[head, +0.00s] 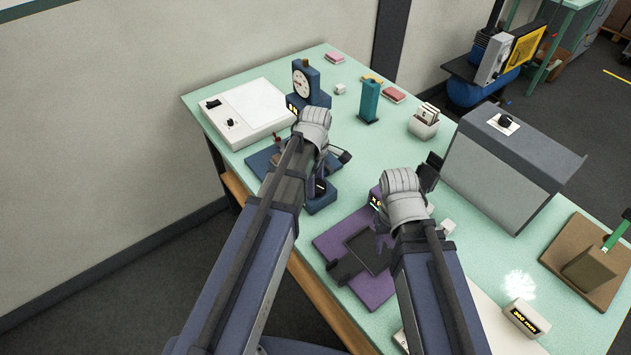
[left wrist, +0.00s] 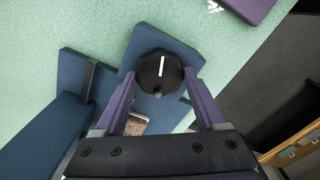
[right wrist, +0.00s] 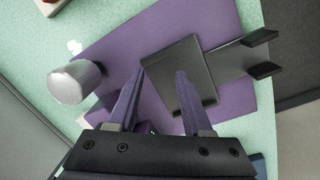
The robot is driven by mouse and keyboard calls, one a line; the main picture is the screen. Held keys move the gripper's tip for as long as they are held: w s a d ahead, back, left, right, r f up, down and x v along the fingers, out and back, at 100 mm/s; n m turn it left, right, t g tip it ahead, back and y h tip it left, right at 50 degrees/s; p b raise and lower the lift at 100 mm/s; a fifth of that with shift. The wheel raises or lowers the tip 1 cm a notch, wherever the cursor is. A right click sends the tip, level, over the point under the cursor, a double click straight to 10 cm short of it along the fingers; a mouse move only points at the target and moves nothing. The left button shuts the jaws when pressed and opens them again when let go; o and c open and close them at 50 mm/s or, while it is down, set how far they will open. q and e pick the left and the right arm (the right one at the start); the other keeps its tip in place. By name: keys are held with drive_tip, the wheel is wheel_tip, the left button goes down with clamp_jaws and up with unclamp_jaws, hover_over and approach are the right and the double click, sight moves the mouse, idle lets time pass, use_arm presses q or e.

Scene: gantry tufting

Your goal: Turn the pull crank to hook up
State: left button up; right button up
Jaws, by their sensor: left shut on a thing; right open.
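A black, many-sided knob with a white line (left wrist: 160,71), which I take to be the pull crank, sits on a dark blue block (left wrist: 135,62) in the left wrist view. Its white line runs nearly up and down in that view. A small grey nub shows at its lower edge. My left gripper (left wrist: 163,78) is shut on the knob, one purple finger on each side. My right gripper (right wrist: 160,76) is open and empty above a purple base (right wrist: 125,50).
A dark grey plate (right wrist: 182,78) lies on the purple base, beside a pale cylinder knob (right wrist: 77,82). A blue gauge stand (head: 309,84) and white panel (head: 247,112) stand behind my left arm. A grey housing (head: 505,170) stands to the right of my right gripper.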

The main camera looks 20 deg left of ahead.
use_arm(q)
drive_tip(key=m, duration=0.5)
drive_tip(key=shift+m, duration=0.3)
drive_tip(key=m, duration=0.5)
drive_tip(key=shift+w, duration=0.1)
drive_tip(key=m, duration=0.5)
drive_tip(key=shift+d+m, duration=0.1)
drive_tip(key=shift+m, duration=0.3)
drive_tip(key=m, duration=1.2)
drive_tip(key=shift+d+m, duration=0.1)
drive_tip(key=shift+m, duration=0.2)
drive_tip(key=m, duration=1.6)
drive_tip(key=shift+s+m, duration=0.2)
drive_tip(key=shift+m, duration=0.1)
